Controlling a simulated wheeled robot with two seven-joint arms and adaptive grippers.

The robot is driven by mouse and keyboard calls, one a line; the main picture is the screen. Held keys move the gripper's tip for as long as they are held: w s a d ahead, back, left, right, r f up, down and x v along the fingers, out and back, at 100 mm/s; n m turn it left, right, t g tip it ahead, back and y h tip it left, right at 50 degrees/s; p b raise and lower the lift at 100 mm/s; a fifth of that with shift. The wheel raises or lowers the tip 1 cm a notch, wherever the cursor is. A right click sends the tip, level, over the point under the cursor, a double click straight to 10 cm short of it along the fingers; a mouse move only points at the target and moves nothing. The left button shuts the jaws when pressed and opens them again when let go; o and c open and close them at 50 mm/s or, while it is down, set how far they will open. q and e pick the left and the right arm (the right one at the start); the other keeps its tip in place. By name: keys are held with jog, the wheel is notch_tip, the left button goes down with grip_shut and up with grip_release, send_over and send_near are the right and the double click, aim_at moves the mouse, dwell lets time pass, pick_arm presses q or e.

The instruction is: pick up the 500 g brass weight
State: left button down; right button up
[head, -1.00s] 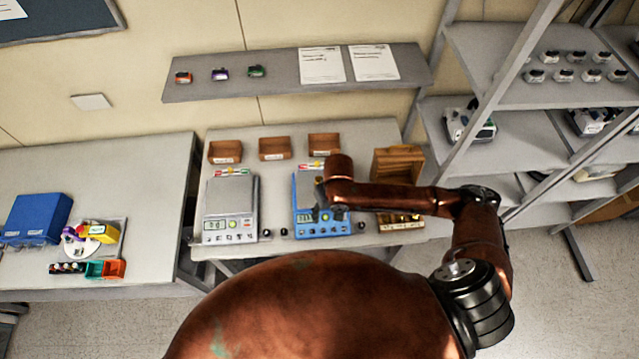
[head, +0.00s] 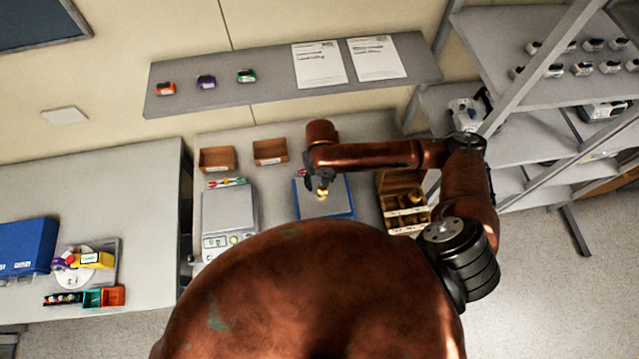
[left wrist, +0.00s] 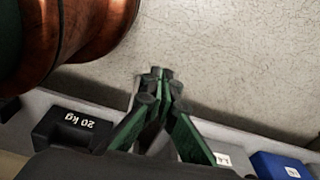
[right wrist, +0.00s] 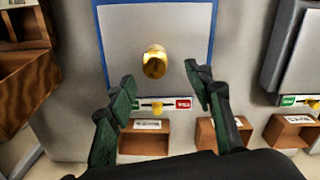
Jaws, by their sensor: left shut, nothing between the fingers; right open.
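A brass weight (head: 322,193) stands on the pan of the blue-framed scale (head: 341,204); no marking on it is readable. In the right wrist view the brass weight (right wrist: 155,62) sits on the grey pan, just beyond my fingertips. My right gripper (right wrist: 163,86) is open and empty, its fingers apart on either side of the line to the weight. In the head view my right gripper (head: 319,182) is over the scale, close to the weight. My left gripper (left wrist: 157,75) shows only in the left wrist view, shut and empty above the floor.
A wooden weight box (head: 388,182) stands right of the blue scale, a grey scale (head: 228,210) left of it. Small brown trays (right wrist: 143,145) line the bench back. A black 20 kg block (left wrist: 72,126) is near my left gripper. Metal shelving (head: 520,130) stands at right.

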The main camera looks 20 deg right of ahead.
aim_at(323, 190)
jog(key=f, duration=0.2)
jog(key=f+p, duration=0.1)
jog(key=f, duration=0.1)
jog(key=shift+s+d, duration=0.35)
jog(key=shift+s, duration=0.05)
notch_tip(323, 190, down, 2)
jog(key=shift+w+f, duration=0.1)
jog(key=shift+f, duration=0.2)
jog(key=shift+a, duration=0.1)
jog(key=c, duration=0.7)
grip_shut()
pick_arm(q)
jog(key=shift+s+r, duration=0.65)
jog(key=shift+s, duration=0.3)
